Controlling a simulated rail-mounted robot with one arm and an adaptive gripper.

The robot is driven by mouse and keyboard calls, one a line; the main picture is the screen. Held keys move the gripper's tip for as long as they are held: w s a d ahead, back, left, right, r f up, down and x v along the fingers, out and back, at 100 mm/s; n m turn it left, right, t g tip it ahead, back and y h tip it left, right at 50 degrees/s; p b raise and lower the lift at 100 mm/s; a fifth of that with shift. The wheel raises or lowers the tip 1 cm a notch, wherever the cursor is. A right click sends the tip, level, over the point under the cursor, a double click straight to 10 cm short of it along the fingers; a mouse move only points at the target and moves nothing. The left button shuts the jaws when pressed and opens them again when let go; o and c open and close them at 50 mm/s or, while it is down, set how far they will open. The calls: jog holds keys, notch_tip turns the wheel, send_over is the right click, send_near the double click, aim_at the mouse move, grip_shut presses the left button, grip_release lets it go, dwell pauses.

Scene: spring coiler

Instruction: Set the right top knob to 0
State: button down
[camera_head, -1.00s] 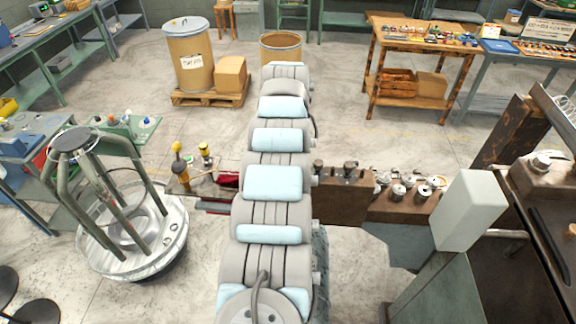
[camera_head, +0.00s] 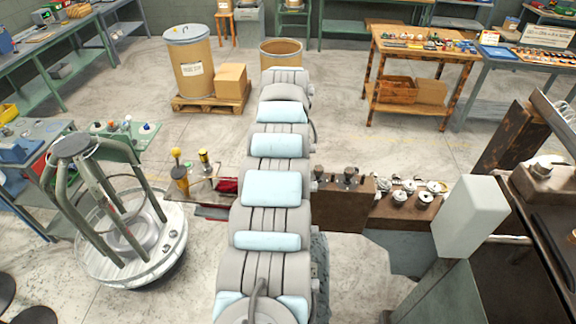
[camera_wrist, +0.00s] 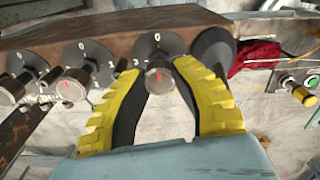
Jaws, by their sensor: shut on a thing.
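In the wrist view, the yellow-and-black fingers of my gripper (camera_wrist: 160,76) are closed around the sides of a silver knob (camera_wrist: 158,82). This knob has a short red mark on its face and sits on a dark round dial (camera_wrist: 146,46) with a white 0 at its top. The red mark looks roughly upright, toward the 0, but its exact angle is hard to tell. Two more silver knobs with red marks, a middle one (camera_wrist: 74,86) and a far left one (camera_wrist: 12,92), stand to its left. In the head view my arm hides the gripper and the held knob.
The dials sit on a brown metal housing (camera_wrist: 110,28). A dark disc (camera_wrist: 213,46) lies close beside the right finger.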

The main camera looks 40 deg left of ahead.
jog(key=shift+f, duration=0.1)
dwell(0.3)
jog(key=c, duration=0.8)
grip_release()
